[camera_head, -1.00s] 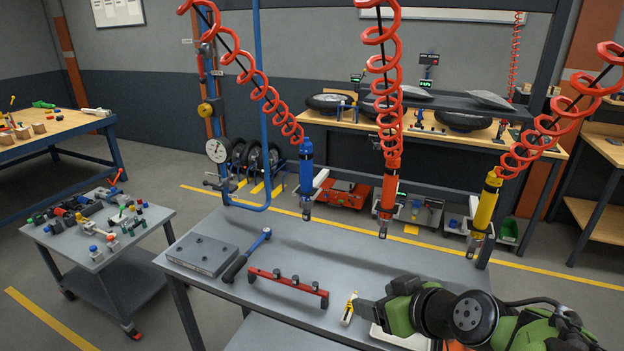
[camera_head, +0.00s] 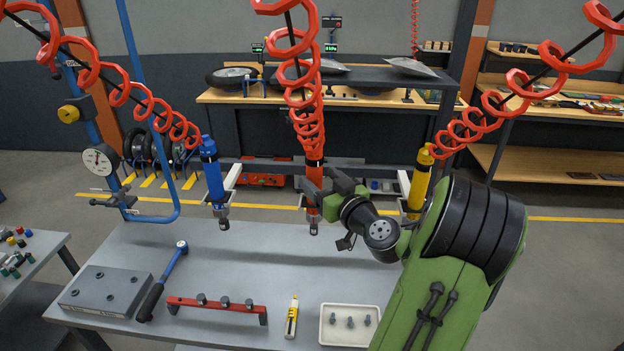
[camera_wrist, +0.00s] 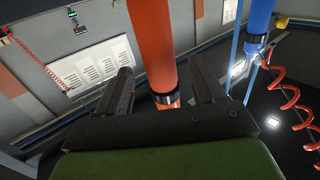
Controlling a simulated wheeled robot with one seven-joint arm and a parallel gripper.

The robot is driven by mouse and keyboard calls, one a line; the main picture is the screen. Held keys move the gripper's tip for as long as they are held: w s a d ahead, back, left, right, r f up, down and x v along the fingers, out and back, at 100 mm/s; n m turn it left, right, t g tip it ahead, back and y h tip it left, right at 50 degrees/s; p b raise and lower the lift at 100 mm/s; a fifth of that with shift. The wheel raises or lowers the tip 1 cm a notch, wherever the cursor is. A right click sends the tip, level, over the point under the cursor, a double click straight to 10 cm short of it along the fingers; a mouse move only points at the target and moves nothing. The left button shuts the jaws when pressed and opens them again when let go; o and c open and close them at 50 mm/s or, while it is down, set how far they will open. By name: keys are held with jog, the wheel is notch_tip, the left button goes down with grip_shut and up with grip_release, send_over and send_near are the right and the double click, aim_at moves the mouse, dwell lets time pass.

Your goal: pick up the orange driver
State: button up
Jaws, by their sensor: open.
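The orange driver (camera_head: 314,174) hangs upright from a red coiled hose above the bench, between the blue and yellow drivers. My gripper (camera_head: 318,187) is at the driver's body, and my gripper and wrist partly cover its middle. In the wrist view the orange driver (camera_wrist: 153,45) passes between the two spread fingers of my gripper (camera_wrist: 162,85). The fingers are open, with a gap visible at least on the left side. Whether either finger touches the driver I cannot tell.
The blue driver (camera_head: 211,172) hangs to the left, the yellow driver (camera_head: 419,180) to the right, close to my arm. On the bench (camera_head: 250,258) are a grey block (camera_head: 105,288), a torque wrench (camera_head: 163,280), a red rack (camera_head: 215,305), a yellow tool (camera_head: 292,316) and a white tray (camera_head: 330,342).

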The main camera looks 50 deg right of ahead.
jog(key=p+x, duration=0.2)
jog(key=x, duration=0.3)
jog(key=shift+r+p, duration=0.1)
jog(key=shift+p, duration=0.2)
jog(key=shift+w+d, duration=0.1)
jog(key=shift+w, duration=0.2)
jog(key=shift+s, duration=0.2)
jog(key=shift+c, duration=1.1)
grip_shut()
